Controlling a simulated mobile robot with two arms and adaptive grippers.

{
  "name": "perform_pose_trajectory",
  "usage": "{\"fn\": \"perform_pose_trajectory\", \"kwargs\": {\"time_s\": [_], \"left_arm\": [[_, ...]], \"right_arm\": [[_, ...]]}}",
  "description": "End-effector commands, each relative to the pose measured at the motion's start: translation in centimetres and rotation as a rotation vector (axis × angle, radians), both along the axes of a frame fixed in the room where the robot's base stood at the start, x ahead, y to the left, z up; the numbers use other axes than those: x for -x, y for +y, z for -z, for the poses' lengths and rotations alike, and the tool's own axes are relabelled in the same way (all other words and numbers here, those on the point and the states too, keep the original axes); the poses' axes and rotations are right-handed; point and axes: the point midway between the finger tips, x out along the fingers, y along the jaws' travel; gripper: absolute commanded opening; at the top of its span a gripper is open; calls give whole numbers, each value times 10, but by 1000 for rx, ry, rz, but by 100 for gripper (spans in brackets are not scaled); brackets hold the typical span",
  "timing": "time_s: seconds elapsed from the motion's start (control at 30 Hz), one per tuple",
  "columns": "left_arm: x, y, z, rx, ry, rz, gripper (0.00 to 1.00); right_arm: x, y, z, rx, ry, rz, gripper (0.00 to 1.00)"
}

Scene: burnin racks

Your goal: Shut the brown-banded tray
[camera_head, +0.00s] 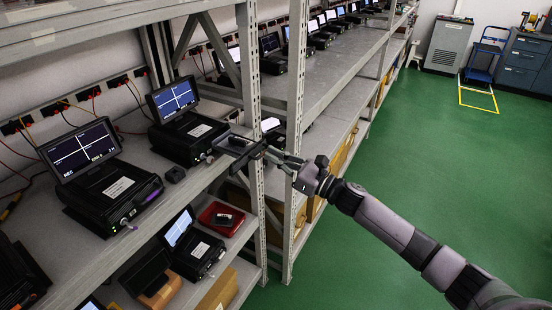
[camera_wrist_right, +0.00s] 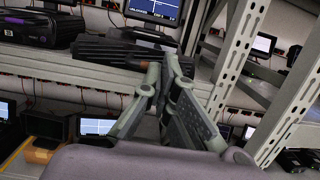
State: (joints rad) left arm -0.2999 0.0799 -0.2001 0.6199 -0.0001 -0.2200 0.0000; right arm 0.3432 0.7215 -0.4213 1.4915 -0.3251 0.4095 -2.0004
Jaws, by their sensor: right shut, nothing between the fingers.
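In the head view my right gripper (camera_head: 262,152) reaches in from the right to the upper shelf's front edge, beside a rack post. Its fingers are shut, with nothing visible between them. A black device with a lit screen (camera_head: 188,136) stands on that shelf, left of the fingertips. In the right wrist view the shut fingers (camera_wrist_right: 172,62) point at the front of a dark ribbed unit (camera_wrist_right: 105,50). A small brownish patch (camera_wrist_right: 136,63) shows on it near the fingertips; I cannot tell for sure that it is the tray's band. The fingers partly hide this front, and contact is unclear. My left gripper is not in view.
Another black device (camera_head: 108,190) stands to the left on the same shelf. The lower shelf holds a small device (camera_head: 195,252) and a red tray (camera_head: 221,219). A perforated rack post (camera_head: 252,110) rises close to my right gripper.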

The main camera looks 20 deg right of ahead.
Motion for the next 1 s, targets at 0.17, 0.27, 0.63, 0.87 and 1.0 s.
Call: {"fn": "perform_pose_trajectory", "kwargs": {"time_s": [0.17, 0.27, 0.63, 0.87, 1.0], "left_arm": [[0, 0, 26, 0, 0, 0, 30], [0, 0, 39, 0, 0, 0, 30], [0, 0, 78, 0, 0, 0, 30], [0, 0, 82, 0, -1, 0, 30], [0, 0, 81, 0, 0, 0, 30]], "right_arm": [[-27, 19, 5, -2, -6, -1, 0], [-45, 31, 5, -2, -7, -1, 0], [-103, 72, 3, -2, -4, 0, 0], [-112, 80, -1, 1, -3, -1, 0], [-112, 80, -2, -1, -3, -2, 0]]}}
